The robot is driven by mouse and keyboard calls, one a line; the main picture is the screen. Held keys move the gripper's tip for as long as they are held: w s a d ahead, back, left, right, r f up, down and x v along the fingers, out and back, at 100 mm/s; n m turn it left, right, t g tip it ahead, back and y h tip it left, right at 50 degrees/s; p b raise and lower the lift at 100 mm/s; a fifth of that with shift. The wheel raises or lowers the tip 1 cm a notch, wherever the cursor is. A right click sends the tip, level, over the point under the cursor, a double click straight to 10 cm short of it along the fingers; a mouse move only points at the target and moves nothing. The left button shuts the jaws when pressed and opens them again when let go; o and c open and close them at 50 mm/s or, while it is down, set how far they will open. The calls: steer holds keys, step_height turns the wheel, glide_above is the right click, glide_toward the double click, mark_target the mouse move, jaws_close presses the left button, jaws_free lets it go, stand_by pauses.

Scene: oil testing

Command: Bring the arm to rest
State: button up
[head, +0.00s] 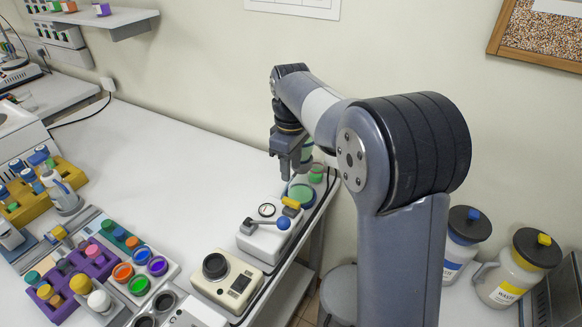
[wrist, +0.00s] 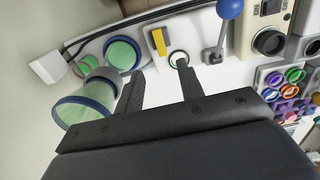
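My arm (head: 320,110) reaches from its tall grey column toward the back wall and bends down at the wrist. My gripper (head: 290,172) hangs above the right end of the white table (head: 150,150), pointing down. In the wrist view my gripper (wrist: 158,75) shows two dark fingers standing apart with nothing held between them. Beyond the fingers is a white device (head: 268,238) with a blue ball lever and a yellow handle. A clear vessel with a blue rim and green inside (wrist: 85,108) is left of the left finger, partly covered by the gripper body.
A cream instrument with a black knob (head: 226,280) is at the table's front edge. Purple and yellow racks (head: 75,272) of colored caps stand at left. Two lidded jugs (head: 515,270) are at right. The table's back middle is clear.

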mark_target(291, 201)
step_height(291, 201, down, 11)
steer(key=shift+p, duration=0.45)
steer(key=shift+r+m, duration=0.1)
steer(key=shift+m, duration=0.3)
